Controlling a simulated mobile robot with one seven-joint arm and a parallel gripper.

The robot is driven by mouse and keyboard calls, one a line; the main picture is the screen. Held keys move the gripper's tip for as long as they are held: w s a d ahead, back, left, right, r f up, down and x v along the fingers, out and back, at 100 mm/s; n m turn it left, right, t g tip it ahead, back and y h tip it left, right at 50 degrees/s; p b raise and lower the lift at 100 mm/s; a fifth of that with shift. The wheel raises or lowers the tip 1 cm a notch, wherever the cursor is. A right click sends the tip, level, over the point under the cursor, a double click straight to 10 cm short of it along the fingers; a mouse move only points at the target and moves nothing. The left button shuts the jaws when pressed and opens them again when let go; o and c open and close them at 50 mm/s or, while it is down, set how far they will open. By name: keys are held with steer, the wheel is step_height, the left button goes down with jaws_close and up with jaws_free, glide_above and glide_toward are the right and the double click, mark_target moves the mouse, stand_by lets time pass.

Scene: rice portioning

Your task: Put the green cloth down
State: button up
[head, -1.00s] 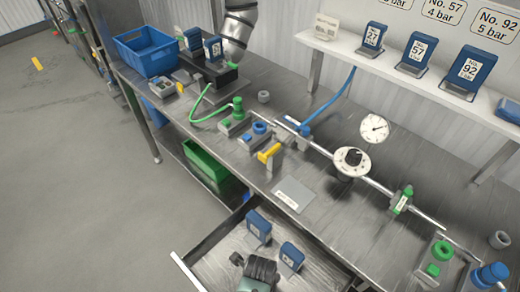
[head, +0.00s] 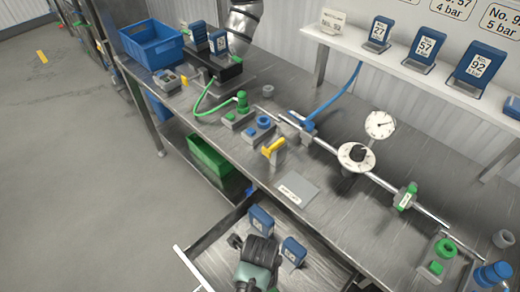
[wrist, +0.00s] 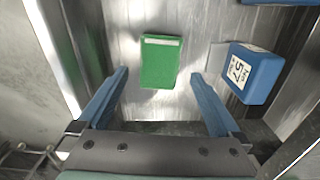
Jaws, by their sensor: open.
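The green cloth (wrist: 161,64) lies as a flat rectangle with a pale strip along its upper edge. In the wrist view it is on the metal drawer floor, between and beyond my fingertips. My gripper (wrist: 160,76) is open, with its two blue fingers apart and nothing held between them. In the head view my gripper (head: 258,250) is over the open drawer (head: 215,262), and I cannot make out the cloth there. The height of my fingers above the cloth is hard to tell.
A blue block marked 57 (wrist: 254,74) stands right of the cloth. The head view shows two blue blocks in the drawer, one at the back (head: 261,221) and one to the right (head: 293,252). The workbench (head: 335,215) with its pipe and gauge rises behind the drawer.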

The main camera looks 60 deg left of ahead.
step_height(320, 180, up, 6)
steer(key=shift+f, duration=0.1)
